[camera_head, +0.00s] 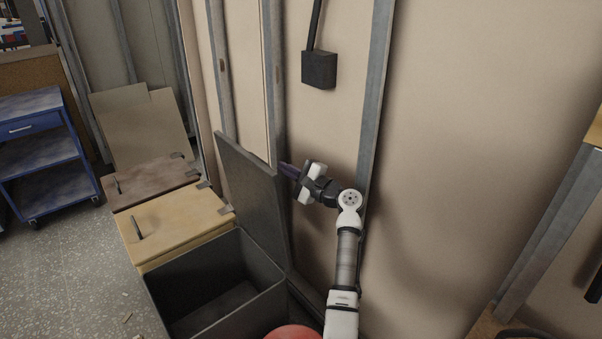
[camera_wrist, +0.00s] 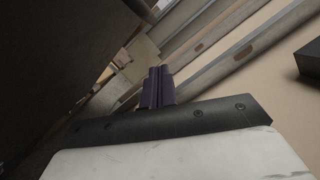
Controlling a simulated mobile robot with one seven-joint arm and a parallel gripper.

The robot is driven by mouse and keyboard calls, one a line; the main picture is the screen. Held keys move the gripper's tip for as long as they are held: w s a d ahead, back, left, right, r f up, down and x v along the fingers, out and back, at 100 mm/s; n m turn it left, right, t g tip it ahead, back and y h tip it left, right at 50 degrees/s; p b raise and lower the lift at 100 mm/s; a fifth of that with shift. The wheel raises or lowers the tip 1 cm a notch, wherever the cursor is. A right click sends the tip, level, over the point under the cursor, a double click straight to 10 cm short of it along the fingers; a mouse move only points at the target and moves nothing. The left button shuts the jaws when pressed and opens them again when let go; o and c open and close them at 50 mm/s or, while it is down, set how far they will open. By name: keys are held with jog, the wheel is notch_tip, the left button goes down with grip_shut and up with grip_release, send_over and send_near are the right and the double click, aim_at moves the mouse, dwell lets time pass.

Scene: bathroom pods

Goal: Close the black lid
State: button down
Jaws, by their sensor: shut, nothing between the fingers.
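The black lid (camera_head: 250,190) stands raised, roughly upright, at the wall side of an open dark box (camera_head: 170,300). The box's inside shows and looks empty. My gripper (camera_head: 287,170) is at the lid's upper right edge, on the wall side of the lid. Its purple fingers are together, with nothing seen between them. In the wrist view the closed fingers (camera_wrist: 157,88) point away from the camera, and the dark lid (camera_wrist: 60,60) fills the left side. I cannot tell whether the fingers touch the lid.
A box with a closed yellow lid (camera_head: 178,222) and one with a closed brown lid (camera_head: 148,182) stand beyond the black one. A blue cart (camera_head: 45,150) is at the left. The wall with metal studs (camera_head: 374,100) is close behind my arm. A black wall box (camera_head: 319,70) hangs above.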

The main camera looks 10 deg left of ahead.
jog(key=a, duration=0.1)
jog(key=s+a+r+p, duration=0.2)
jog(key=shift+s+a, duration=0.1)
jog(key=shift+a, duration=0.1)
dwell(0.3)
